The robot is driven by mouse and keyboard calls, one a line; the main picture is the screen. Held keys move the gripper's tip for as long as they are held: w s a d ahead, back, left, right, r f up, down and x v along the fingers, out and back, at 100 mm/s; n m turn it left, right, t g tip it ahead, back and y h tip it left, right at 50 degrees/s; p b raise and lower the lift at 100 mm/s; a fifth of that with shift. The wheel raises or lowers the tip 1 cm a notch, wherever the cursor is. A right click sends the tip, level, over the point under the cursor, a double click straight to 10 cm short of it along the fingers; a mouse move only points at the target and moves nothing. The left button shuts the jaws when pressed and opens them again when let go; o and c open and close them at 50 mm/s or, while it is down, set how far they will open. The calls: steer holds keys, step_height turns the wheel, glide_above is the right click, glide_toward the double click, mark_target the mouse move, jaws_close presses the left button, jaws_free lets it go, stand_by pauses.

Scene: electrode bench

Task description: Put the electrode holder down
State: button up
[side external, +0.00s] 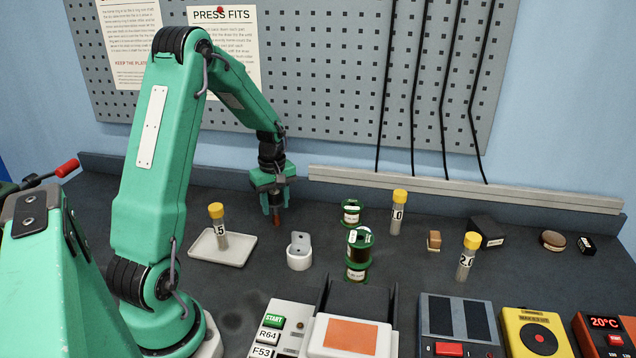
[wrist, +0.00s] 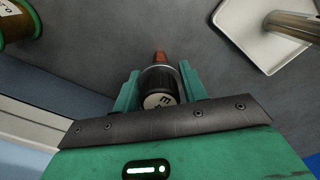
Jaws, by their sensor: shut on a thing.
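My gripper (side external: 271,203) points down over the back of the bench, behind and right of the pale tray. It is shut on the electrode holder (wrist: 161,84), a dark cylinder with a pale lettered end and a reddish-brown tip. The holder sits between both fingers in the wrist view. In the side view only its reddish tip (side external: 277,220) shows clearly, below the fingers. The tip is close to the bench surface (side external: 150,215); I cannot tell whether it touches.
A pale tray (side external: 238,259) bears a yellow-capped vial (side external: 219,226). A white cup with an upright tab (side external: 299,258) stands in front of my gripper. Green-ended spools (side external: 358,258) and vials (side external: 466,258) stand to the right. Devices such as a yellow unit (side external: 515,323) line the front.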

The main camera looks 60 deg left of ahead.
steer(key=o, duration=1.1)
steer(key=shift+o, duration=0.2)
steer(key=shift+r, duration=0.1)
step_height(320, 180, up, 12)
steer(key=shift+r, duration=0.1)
steer(key=s+d+r+m+t, duration=0.1)
steer(key=d+r+m, duration=0.3)
steer(key=d, duration=0.3)
steer(key=s+d+r+m+t, duration=0.1)
steer(key=s+d+r+m, duration=0.2)
steer(key=d, duration=0.4)
steer(key=s+d+m+t, duration=0.3)
steer(key=s+d+m, duration=0.5)
steer(key=d+m, duration=0.3)
steer(key=shift+d+r+t, duration=0.3)
steer(key=shift+d+r, duration=0.15)
